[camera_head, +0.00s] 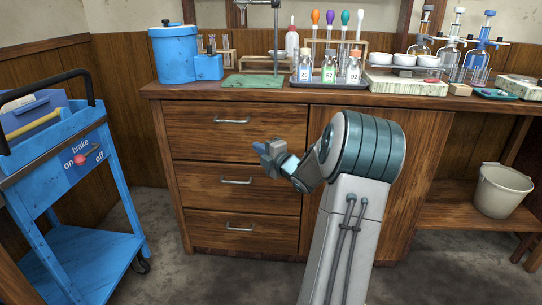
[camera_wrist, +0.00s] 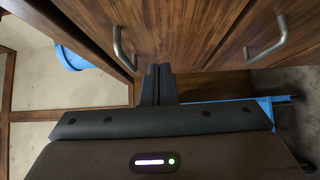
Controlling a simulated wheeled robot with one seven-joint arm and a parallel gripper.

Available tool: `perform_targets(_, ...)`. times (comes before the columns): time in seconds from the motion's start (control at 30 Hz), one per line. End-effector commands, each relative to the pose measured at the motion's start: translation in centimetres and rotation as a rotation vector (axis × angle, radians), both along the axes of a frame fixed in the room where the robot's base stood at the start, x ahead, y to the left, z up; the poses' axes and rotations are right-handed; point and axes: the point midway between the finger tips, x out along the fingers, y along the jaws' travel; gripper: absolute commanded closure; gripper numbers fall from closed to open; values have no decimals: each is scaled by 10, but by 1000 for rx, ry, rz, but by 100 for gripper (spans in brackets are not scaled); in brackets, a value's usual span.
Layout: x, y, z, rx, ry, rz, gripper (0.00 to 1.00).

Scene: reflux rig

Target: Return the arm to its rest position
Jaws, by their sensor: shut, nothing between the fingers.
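My gripper (camera_head: 261,148) shows in the head view in front of the wooden drawers, below the bench top and pointing to the left. My arm rises from the lower middle of that view and bends at a large grey-teal joint in front of the cabinet. In the wrist view, the two dark fingers of my gripper (camera_wrist: 158,72) are together with nothing between them. Drawer handles appear near the fingers in that view. I cannot tell the exact gap between my gripper and the drawer fronts.
The bench (camera_head: 213,90) carries bottles (camera_head: 329,66), racks, a blue container (camera_head: 174,54) and white bowls. A blue cart (camera_head: 70,160) stands at left, and a bucket (camera_head: 501,190) sits on a low shelf at right. Floor is clear between cart and drawers.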

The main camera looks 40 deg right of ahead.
Motion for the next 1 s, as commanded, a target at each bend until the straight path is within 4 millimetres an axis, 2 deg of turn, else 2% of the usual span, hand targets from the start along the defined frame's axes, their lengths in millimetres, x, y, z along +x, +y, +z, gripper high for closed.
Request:
perform_targets(0.1,-25,-1,3,0,1,-1,100)
perform_targets(0.3,-49,-1,1,0,1,1,100)
perform_targets(0.57,-55,-1,0,1,-1,2,100)
perform_targets(0.67,-53,2,5,6,10,-1,100)
perform_targets(0.77,-47,11,22,32,50,-22,100)
perform_targets(1.0,-35,54,86,198,244,-170,100)
